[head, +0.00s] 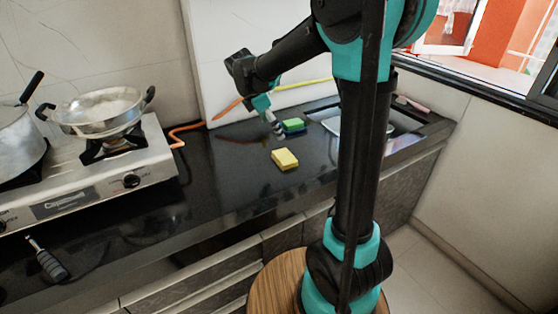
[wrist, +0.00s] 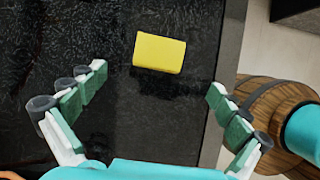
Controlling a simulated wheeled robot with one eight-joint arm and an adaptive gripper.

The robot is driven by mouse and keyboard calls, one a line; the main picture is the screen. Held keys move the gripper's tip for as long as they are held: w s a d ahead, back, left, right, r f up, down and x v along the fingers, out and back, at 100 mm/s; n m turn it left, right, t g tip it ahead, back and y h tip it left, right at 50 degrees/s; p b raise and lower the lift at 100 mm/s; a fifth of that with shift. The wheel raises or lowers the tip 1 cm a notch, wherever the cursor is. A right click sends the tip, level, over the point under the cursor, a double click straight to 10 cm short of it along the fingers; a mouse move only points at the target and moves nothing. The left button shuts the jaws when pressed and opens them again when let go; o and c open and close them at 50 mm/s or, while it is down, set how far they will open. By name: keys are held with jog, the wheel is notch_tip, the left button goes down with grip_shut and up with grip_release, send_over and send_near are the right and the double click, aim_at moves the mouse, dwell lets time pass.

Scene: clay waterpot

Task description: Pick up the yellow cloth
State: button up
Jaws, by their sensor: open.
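The yellow cloth (head: 285,158) looks like a small thick folded block lying flat on the dark countertop. In the wrist view the yellow cloth (wrist: 159,53) lies ahead of my fingertips, between their lines but not between the pads. My gripper (wrist: 157,79) is open and empty, its two fingers spread wide on either side. In the head view my gripper (head: 275,125) hangs above the counter, behind and slightly left of the cloth. Nothing touches the cloth.
A gas stove (head: 110,175) with a wok (head: 100,110) and a pot (head: 18,140) stands left. A dark-handled tool (head: 50,263) lies at front left. The counter around the cloth is clear.

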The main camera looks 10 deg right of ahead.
aim_at(288, 155)
jog(key=x, duration=1.4)
jog(key=shift+s+d+r, duration=0.1)
jog(key=c, duration=0.9)
